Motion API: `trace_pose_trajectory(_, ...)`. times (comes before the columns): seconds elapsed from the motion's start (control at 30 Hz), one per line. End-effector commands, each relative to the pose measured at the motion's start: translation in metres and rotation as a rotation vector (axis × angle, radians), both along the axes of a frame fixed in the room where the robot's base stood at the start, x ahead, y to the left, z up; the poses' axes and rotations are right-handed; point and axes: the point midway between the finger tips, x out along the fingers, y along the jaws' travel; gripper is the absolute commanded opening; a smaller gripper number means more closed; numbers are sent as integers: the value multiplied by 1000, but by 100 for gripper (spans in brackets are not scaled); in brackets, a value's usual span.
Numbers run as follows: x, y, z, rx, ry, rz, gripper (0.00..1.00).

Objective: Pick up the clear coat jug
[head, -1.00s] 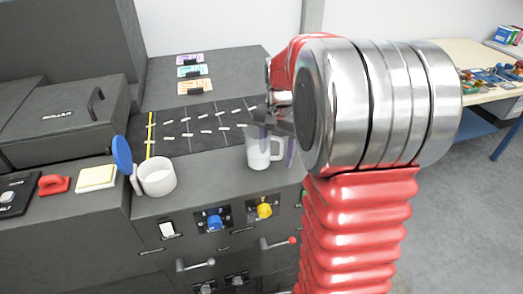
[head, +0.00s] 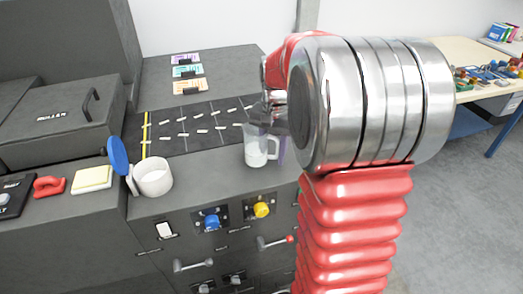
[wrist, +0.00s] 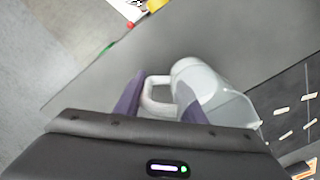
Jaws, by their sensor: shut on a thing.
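The clear coat jug (head: 257,151) is a pale translucent jug with a white handle, upright at the right front part of the dark bench top in the head view. It also shows in the wrist view (wrist: 212,92), with its handle toward the left. My gripper (wrist: 157,100) has purple fingers on either side of the handle and is shut on it. In the head view my gripper (head: 277,135) is partly hidden behind my arm. Whether the jug's base touches the bench is hard to tell.
A black mat (head: 195,127) with small white strips lies behind the jug. Blue (head: 211,222) and yellow (head: 261,210) knobs and levers are on the bench front below.

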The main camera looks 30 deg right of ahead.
Motion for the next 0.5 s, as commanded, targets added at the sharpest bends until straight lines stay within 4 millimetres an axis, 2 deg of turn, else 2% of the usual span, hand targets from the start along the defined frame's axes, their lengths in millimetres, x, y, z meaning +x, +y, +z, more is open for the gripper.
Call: trace_pose_trajectory(0.5, 0, 0, 11, 0, -1, 0, 1)
